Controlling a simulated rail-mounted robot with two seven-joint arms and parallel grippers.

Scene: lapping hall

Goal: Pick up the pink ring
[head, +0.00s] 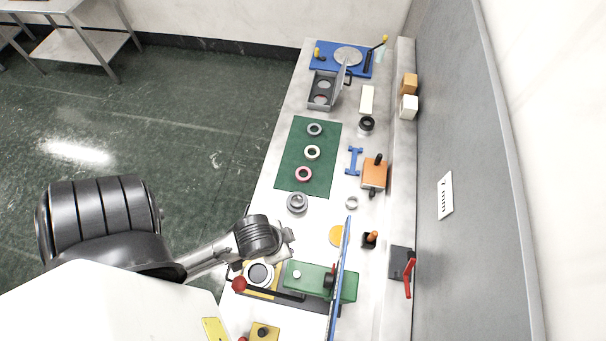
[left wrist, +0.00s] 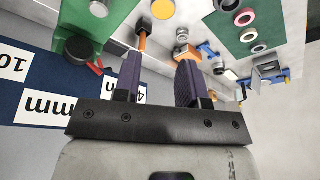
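The pink ring (head: 303,167) lies flat on the green mat (head: 326,180), nearest of a row of three rings. It also shows in the left wrist view (left wrist: 245,11) at the upper right. A pale ring (head: 312,152) and a grey ring (head: 314,129) lie farther along the mat. My left gripper (left wrist: 158,72) is open, with nothing between its two dark fingers. In the head view it is mostly hidden by my wrist, over the near part of the bench and short of the mat. My right gripper is in neither view.
A grey stepped ring (head: 297,202) stands between my left wrist and the mat. A blue upright panel (head: 341,268), a green block (head: 306,280) and an orange disc (head: 336,235) are nearby. An orange box (head: 374,173) and a blue bracket (head: 354,160) stand right of the mat.

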